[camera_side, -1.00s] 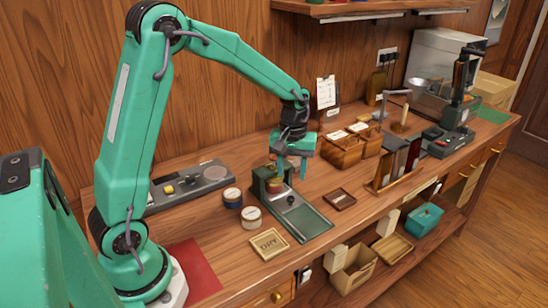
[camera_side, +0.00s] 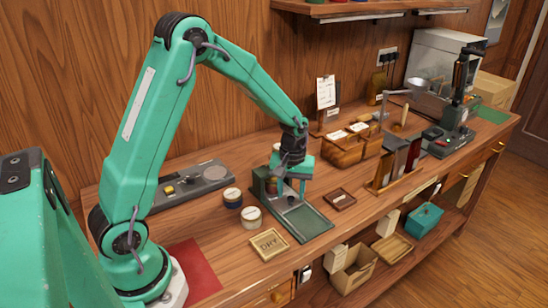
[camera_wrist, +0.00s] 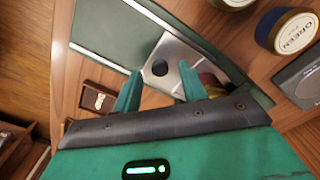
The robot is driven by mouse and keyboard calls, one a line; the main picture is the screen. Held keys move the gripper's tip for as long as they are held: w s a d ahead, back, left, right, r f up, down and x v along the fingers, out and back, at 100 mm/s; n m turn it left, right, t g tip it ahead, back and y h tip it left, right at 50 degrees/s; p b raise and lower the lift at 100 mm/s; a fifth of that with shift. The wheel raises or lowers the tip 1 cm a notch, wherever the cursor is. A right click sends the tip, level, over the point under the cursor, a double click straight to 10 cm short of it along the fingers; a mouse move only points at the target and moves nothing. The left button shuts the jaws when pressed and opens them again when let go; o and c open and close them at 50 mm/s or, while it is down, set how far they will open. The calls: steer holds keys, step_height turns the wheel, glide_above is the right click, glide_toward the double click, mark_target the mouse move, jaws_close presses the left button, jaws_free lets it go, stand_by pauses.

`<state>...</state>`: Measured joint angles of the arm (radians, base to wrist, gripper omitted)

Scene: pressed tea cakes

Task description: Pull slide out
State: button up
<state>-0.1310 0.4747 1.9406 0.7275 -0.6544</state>
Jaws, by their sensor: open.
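The green press (camera_side: 267,183) stands at the middle of the bench, with its flat green tray (camera_side: 312,228) reaching toward the front right. The slide is a silver plate (camera_wrist: 187,60) with a dark round knob (camera_wrist: 160,68), seen in the wrist view. My gripper (camera_wrist: 158,80) is open, with one green finger on each side of the knob in that view. In the side view my gripper (camera_side: 292,193) is low over the press and hides the knob. I cannot tell whether the fingers touch it. A reddish-brown object (camera_wrist: 209,83) is partly hidden behind the right finger.
Two round tins (camera_side: 232,197) (camera_side: 251,217) stand just left of the press. A tray marked DRY (camera_side: 269,244) lies in front. A small brown tray (camera_side: 340,199) lies to the right. The bench between it and the green tray is clear.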

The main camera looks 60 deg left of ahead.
steer(key=shift+f, duration=0.5)
jaws_close()
steer(key=shift+d, duration=0.1)
steer(key=d, duration=1)
steer(key=shift+d, duration=0.2)
jaws_free()
